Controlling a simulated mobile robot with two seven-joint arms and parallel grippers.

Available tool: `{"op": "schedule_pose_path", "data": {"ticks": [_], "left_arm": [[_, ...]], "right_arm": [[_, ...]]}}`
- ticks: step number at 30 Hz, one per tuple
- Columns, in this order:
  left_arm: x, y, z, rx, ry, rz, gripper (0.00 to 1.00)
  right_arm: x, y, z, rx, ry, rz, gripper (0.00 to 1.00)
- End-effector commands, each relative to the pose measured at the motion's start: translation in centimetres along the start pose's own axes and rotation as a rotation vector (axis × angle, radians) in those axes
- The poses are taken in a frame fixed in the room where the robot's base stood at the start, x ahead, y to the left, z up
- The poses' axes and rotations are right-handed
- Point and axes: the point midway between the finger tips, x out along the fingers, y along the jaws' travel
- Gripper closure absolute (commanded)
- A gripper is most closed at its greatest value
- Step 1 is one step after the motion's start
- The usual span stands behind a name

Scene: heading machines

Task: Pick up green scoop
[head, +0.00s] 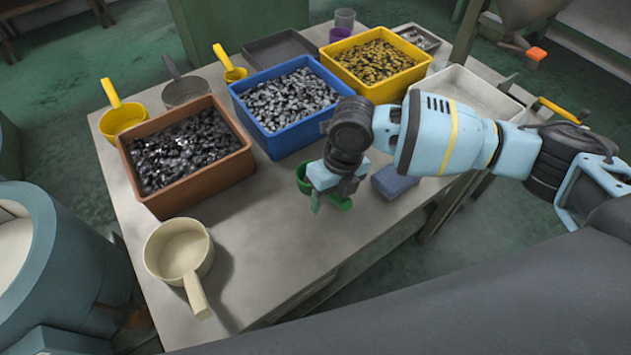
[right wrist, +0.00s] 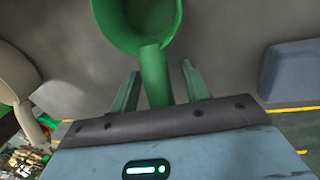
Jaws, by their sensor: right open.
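The green scoop (head: 304,178) sits on the table in front of the blue bin, partly hidden by my right gripper (head: 331,200). In the right wrist view the green scoop (right wrist: 154,72) shows its round cup at the top and its handle pointing toward the gripper. My right gripper (right wrist: 160,88) is open, with one finger on each side of the handle and a gap on both sides. My left gripper is not in view.
A cream scoop (head: 180,250) stands at the front left of the table (head: 265,230). A brown bin (head: 190,185), a blue bin (head: 270,135) and a yellow bin (head: 400,88) hold small metal parts. A blue-grey block (head: 394,182) lies right of the gripper.

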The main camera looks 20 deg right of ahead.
Motion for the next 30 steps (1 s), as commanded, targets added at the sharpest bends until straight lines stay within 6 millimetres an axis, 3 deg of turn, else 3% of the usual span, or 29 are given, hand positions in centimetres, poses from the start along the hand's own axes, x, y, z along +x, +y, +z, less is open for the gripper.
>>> {"op": "schedule_pose_path", "data": {"ticks": [9, 20, 30], "left_arm": [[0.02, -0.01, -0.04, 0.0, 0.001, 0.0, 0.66], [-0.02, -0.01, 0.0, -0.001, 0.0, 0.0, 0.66], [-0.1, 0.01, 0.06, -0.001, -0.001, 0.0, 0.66]], "right_arm": [[0.49, -0.02, -0.03, 0.0, 0.0, -0.001, 0.54], [0.45, -0.02, -0.02, 0.0, 0.0, 0.0, 1.0], [-0.11, 0.09, 0.06, 0.0, -0.003, 0.0, 1.0]]}}
